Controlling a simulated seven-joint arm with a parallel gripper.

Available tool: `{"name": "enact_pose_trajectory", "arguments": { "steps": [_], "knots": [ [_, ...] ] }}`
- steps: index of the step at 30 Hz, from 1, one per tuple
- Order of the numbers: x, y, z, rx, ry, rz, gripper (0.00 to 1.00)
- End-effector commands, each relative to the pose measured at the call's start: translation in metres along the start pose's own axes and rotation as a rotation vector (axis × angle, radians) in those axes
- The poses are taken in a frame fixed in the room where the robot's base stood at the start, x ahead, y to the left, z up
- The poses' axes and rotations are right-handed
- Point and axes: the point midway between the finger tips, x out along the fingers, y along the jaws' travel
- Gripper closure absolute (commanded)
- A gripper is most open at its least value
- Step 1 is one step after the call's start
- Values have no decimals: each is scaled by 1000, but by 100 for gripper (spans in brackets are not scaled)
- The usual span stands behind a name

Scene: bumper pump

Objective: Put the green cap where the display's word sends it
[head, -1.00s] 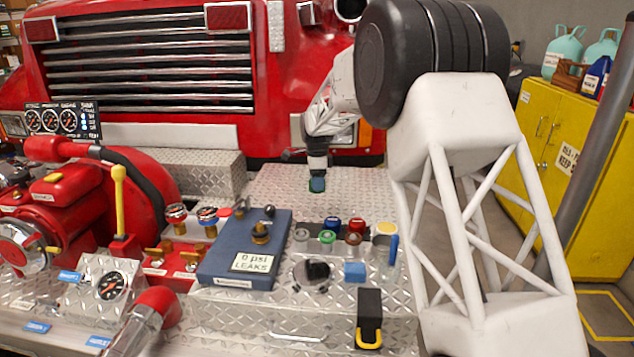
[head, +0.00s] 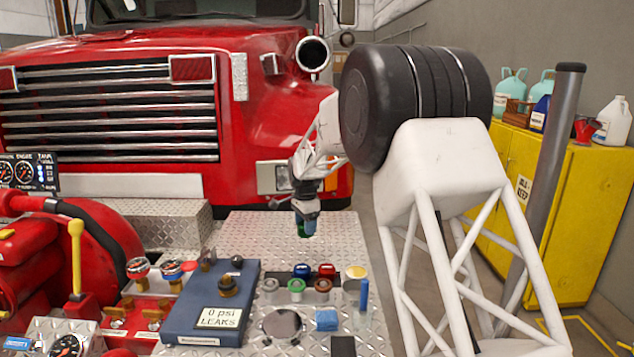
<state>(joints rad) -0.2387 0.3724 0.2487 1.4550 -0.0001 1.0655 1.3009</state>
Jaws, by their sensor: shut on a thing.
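My gripper (head: 306,226) points down over the diamond-plate deck in front of the truck. It is shut on a small green cap (head: 303,231), which shows only partly between the blue fingertips. I cannot tell whether the cap touches the deck. A pale display (head: 220,317) on a blue box (head: 185,325) reads "0 psi LEAKS". Right of the box, a blue cap (head: 302,270) and a red cap (head: 327,270) sit at the back of a cluster. In front are a green-ringed fitting (head: 296,287) and a brown-ringed fitting (head: 323,287).
A yellow-topped cylinder (head: 356,272) and an upright blue stick (head: 364,294) stand right of the fittings. A blue block (head: 327,319) lies in front. The deck (head: 250,240) around my gripper looks clear.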

Motion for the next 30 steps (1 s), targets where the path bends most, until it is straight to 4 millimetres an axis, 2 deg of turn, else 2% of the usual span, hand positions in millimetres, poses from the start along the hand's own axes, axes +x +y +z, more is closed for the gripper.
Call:
{"name": "enact_pose_trajectory", "arguments": {
  "steps": [3, 12, 30],
  "knots": [
    [-6, 15, -21, -101, 0, -1, 75],
    [-16, 51, -68, -374, 1, -1, 75],
    [-33, 128, -148, -906, 0, 0, 75]
  ]
}}
